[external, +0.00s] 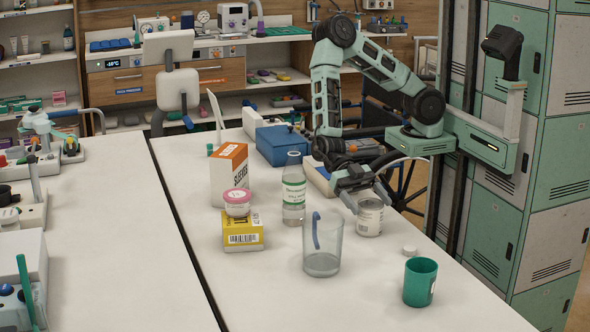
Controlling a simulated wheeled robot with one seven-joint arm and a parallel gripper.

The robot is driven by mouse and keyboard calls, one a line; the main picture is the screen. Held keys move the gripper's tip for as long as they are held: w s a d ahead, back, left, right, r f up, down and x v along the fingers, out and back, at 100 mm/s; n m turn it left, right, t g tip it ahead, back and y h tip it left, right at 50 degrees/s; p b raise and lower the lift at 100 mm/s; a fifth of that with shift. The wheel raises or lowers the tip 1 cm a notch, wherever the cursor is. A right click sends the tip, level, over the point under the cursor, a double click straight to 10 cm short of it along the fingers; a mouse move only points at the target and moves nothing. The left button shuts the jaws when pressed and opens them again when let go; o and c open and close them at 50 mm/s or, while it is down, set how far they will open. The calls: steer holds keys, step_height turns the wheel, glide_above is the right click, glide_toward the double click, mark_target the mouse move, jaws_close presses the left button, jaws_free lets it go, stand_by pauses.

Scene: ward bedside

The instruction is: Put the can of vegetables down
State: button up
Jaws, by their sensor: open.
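The can of vegetables (369,218) is a small metal can with a pale label. It stands upright on the white table (355,299), right of the clear bottle. My gripper (366,199) is at the top of the can, coming down from the upper left. Its jaws are open around or just above the can's rim; I cannot tell whether a finger touches it. The far side of the can is hidden.
A clear bottle (293,192), a glass beaker (322,247), a green cup (420,281) and a small white lid (409,249) stand nearby. A carton (229,174) and a yellow box (243,235) with a pink-lidded jar (237,203) stand left.

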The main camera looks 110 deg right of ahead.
steer(key=w+d+r+m+t+h, duration=0.2)
steer(key=d+r+m+t+h, duration=0.4)
steer(key=d+m+t+h, duration=0.15)
steer(key=s+d+r+m+g+h, duration=0.1)
steer(key=s+d+m+g+h, duration=0.1)
steer(key=s, duration=0.8)
steer(key=s+d+r+m+g+h, duration=0.1)
steer(key=s+d+m+g+h, duration=0.1)
steer(key=s, duration=0.9)
steer(key=shift+s+d+r+m+g+h, duration=0.15)
steer(key=shift+d+r+m+g+h, duration=0.25)
steer(key=shift+d+g+h, duration=0.45)
steer(key=shift+d, duration=0.2)
step_height(320, 180, up, 3)
steer(key=p, duration=0.3)
steer(key=shift+r+p, duration=0.2)
steer(key=shift+p, duration=0.15)
